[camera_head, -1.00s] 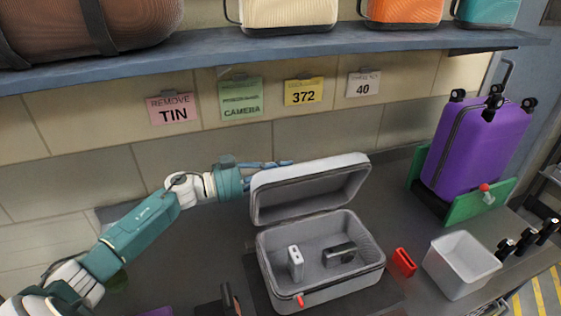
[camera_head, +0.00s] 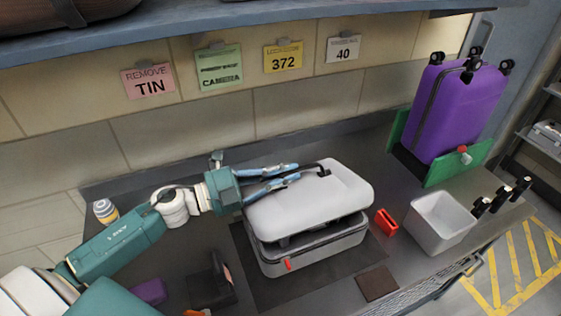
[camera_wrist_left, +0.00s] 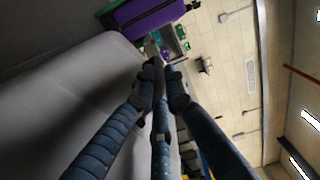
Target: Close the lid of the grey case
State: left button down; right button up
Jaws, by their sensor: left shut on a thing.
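The grey case (camera_head: 310,257) stands on a dark mat on the bench. Its pale grey lid (camera_head: 330,205) is tipped down over the case, nearly flat, with a dark gap along the front edge. The lid hides the inside. A black handle (camera_head: 323,171) shows on the lid's upper side. My left gripper (camera_head: 297,171) lies along the top of the lid, with its fingers shut around the handle. In the left wrist view the fingers (camera_wrist_left: 163,80) come close together on a dark bar, and the pale lid (camera_wrist_left: 50,105) fills the left side. My right gripper is not in view.
A red item (camera_head: 386,222) and a white bin (camera_head: 438,224) stand right of the case. A purple suitcase (camera_head: 455,110) stands on a green holder behind them. A black item (camera_head: 210,288) lies to the left. A shelf (camera_head: 240,14) runs above.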

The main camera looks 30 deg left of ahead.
aim_at(292, 193)
pick_arm(q)
jog(key=shift+s+d+f+m+b, duration=0.4)
jog(key=shift+s+d+f+m, duration=0.4)
jog(key=shift+m, duration=0.2)
jog(key=shift+s+d+f, duration=0.35)
jog(key=shift+d+f, duration=0.15)
jog(key=shift+f, duration=0.15)
jog(key=shift+s+d+f, duration=0.1)
jog(key=shift+f, duration=0.05)
jog(key=c, duration=1.8)
grip_release()
jog(key=v, duration=1.2)
